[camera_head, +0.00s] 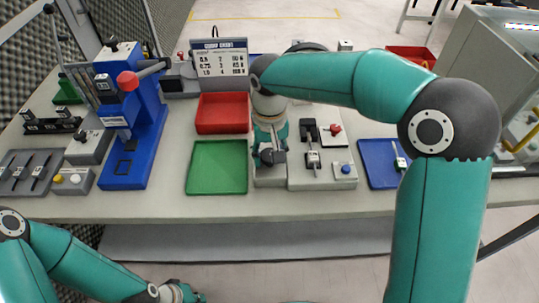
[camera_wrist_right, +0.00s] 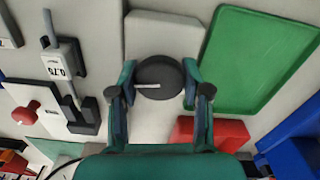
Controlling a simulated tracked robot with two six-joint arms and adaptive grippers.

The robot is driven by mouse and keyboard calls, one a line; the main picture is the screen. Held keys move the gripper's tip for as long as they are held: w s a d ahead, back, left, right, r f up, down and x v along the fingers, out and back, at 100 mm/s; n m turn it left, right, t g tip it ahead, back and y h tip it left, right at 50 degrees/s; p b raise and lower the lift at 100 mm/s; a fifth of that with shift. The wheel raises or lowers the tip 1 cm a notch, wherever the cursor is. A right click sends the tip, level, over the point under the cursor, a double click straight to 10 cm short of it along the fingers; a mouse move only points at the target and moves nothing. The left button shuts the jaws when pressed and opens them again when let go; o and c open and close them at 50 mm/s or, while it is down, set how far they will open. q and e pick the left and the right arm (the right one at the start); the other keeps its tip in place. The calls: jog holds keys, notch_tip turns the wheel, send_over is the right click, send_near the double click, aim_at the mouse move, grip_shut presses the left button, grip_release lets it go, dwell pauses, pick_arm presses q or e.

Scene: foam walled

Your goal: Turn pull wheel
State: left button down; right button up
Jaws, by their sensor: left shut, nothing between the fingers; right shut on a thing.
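The pull wheel (camera_wrist_right: 159,77) is a dark round knob with a pale line on its face, in the middle of the right wrist view. It sits over a light grey block (camera_wrist_right: 162,35). My right gripper (camera_wrist_right: 159,88) is shut on the wheel, one finger on each side. In the head view my right gripper (camera_head: 270,150) points down at that grey block, and the fingers and arm hide most of the wheel. My left gripper (camera_head: 185,293) is at the bottom edge of the head view, away from the table, shut and empty.
A green tray (camera_head: 217,168) and a red bin (camera_head: 222,113) lie left of the block. A panel with a lever and red knob (camera_head: 335,129) stands close on its right. A blue tray (camera_head: 379,163) lies further right. A blue press (camera_head: 133,120) stands on the left.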

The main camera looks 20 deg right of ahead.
jog(key=shift+w+r+m, duration=0.1)
jog(key=shift+m, duration=1.2)
jog(key=o, duration=1.2)
notch_tip(320, 180, up, 12)
jog(key=shift+f, duration=0.1)
